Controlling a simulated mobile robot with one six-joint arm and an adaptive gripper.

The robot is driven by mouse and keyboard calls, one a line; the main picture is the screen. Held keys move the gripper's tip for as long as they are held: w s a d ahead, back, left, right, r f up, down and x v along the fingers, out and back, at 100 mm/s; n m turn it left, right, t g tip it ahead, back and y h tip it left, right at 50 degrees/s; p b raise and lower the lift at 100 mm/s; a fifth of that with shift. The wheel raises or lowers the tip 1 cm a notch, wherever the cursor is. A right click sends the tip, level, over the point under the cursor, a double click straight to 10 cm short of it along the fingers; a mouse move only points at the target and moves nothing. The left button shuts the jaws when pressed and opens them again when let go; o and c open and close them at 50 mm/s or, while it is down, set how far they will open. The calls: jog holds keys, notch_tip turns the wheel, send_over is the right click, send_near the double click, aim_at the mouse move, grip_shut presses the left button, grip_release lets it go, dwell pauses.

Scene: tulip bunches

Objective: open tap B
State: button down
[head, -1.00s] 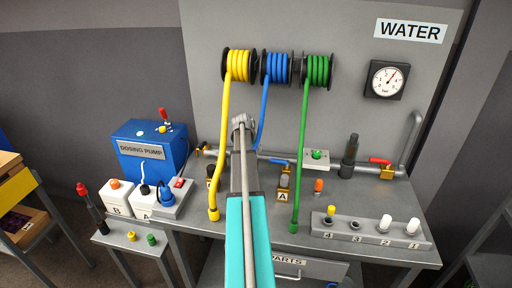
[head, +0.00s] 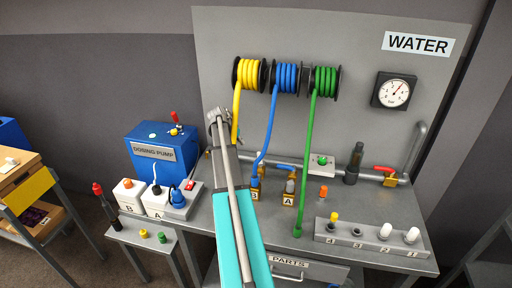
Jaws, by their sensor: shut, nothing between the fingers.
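Tap B (head: 255,194) is a small brass tap with a B label on the bench, just right of my arm. The end of the blue hose (head: 263,155) comes down to its top; I cannot tell whether they are joined. Its handle is not clear. Tap A (head: 289,199) stands to its right with an A label. A blue lever (head: 285,167) lies along the pipe behind them. My gripper (head: 216,115) is at the far end of my arm, up and left of tap B, apart from it. It looks shut and empty.
The yellow hose (head: 236,125) hangs close beside my gripper, its lower end hidden by my arm. The green hose (head: 307,150) hangs right of tap A. A red-handled valve (head: 388,175) and a numbered rack (head: 370,236) are at right. The dosing pump (head: 160,150) stands left.

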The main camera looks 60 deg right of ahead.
aim_at(260, 154)
jog(key=shift+w+a+r, duration=0.65)
jog(key=shift+w+r, duration=0.1)
jog(key=shift+r, duration=0.1)
jog(key=shift+f, duration=0.1)
jog(key=shift+s+d+f+b, duration=1.05)
jog(key=shift+s+f+b, duration=0.05)
jog(key=shift+f+b, duration=0.4)
jog(key=shift+s+d+f+b, duration=1.05)
jog(key=shift+f+b, duration=0.3)
jog(key=shift+f, duration=0.1)
jog(key=shift+s+d+f+b, duration=1.05)
jog(key=shift+s+f+b, duration=0.05)
jog(key=shift+f+b, duration=0.4)
jog(key=shift+s+d, duration=0.2)
jog(key=shift+s, duration=0.4)
jog(key=shift+g, duration=0.3)
